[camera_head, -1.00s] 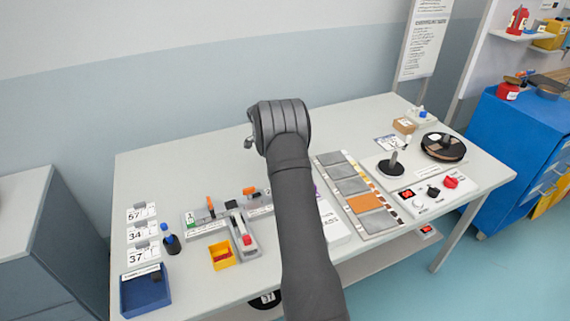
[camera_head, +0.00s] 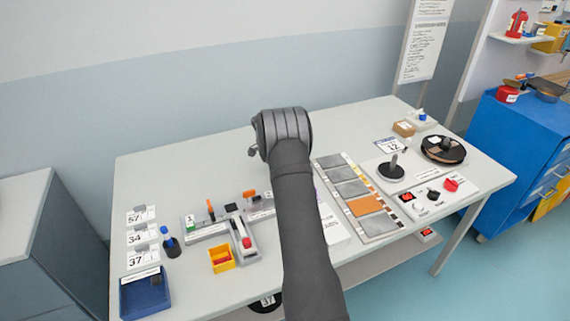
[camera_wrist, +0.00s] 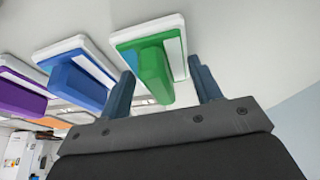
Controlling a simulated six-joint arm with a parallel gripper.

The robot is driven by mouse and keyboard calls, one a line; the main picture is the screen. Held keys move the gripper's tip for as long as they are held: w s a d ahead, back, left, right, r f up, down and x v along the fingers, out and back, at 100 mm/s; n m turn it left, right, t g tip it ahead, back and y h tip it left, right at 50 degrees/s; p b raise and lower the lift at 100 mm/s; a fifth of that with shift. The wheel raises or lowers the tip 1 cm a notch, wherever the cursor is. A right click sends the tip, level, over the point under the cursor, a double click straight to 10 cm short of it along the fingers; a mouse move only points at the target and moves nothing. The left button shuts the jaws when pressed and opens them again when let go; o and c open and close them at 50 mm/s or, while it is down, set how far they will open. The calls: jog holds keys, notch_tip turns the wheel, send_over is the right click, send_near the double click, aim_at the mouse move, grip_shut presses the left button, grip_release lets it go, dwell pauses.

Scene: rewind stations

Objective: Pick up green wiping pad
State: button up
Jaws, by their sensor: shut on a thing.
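The green wiping pad (camera_wrist: 154,66) is in the wrist view, with a green handle block on a green and white base. My gripper (camera_wrist: 165,82) has one dark finger on each side of the green handle and is shut on it. A pale surface fills the view around the pad. In the camera_head view my arm hides the gripper and the green pad.
A blue pad (camera_wrist: 76,78) and a purple pad (camera_wrist: 22,95) stand in a row left of the green one. On the table (camera_head: 185,155) are a blue tray (camera_head: 135,300), a yellow bin (camera_head: 222,262) and a black reel (camera_head: 443,148).

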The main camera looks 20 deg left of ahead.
notch_tip(320, 180, up, 4)
jog(key=shift+f, duration=0.1)
jog(key=s+d+r, duration=0.1)
jog(key=d+r, duration=0.5)
jog(key=d, duration=0.5)
jog(key=shift+d+r, duration=0.3)
jog(key=shift+r, duration=0.1)
